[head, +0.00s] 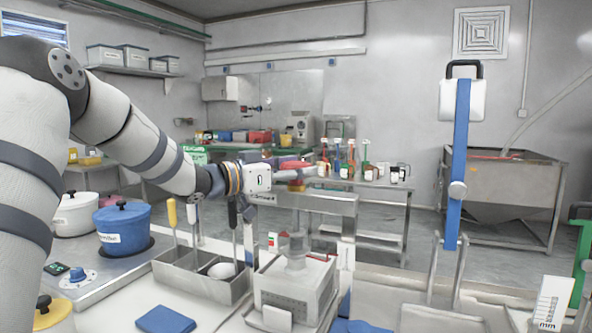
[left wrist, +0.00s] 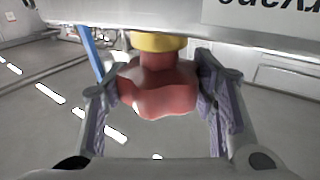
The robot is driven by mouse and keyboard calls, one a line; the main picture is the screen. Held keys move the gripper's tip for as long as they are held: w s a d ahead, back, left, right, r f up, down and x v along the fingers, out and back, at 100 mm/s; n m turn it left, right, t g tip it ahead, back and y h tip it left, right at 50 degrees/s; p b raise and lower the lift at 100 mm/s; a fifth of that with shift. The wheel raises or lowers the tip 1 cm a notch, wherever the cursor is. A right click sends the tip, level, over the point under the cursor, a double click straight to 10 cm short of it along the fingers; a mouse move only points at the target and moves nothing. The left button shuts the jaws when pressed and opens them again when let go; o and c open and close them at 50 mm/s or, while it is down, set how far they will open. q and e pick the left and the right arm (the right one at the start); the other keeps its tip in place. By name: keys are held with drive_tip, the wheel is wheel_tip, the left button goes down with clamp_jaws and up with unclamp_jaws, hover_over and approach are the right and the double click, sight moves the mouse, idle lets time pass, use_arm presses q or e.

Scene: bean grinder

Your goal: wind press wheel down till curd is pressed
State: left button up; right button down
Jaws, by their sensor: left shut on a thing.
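My left gripper (head: 298,174) reaches in from the left, above the bench. It is shut on a red lobed press wheel (left wrist: 158,92), with one finger pad on either side in the left wrist view. A yellow collar (left wrist: 158,41) joins the wheel to a grey part with a label. In the head view only a bit of red (head: 293,164) shows at the fingers. Below the gripper stands a pale box (head: 295,285) with a clear cylinder (head: 297,250) on top. I cannot make out the curd. My right gripper is not in view.
A metal caddy (head: 195,277) with upright tools stands left of the box. A blue pot (head: 123,228) and a white pot (head: 75,214) are farther left. A blue upright bar (head: 459,165) rises on the right. A blue cloth (head: 165,320) lies in front.

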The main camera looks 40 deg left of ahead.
use_arm(q)
drive_tip(key=shift+r, duration=0.25)
drive_tip(key=o, duration=1.2)
drive_tip(key=shift+f, duration=0.1)
drive_tip(key=v, duration=1.2)
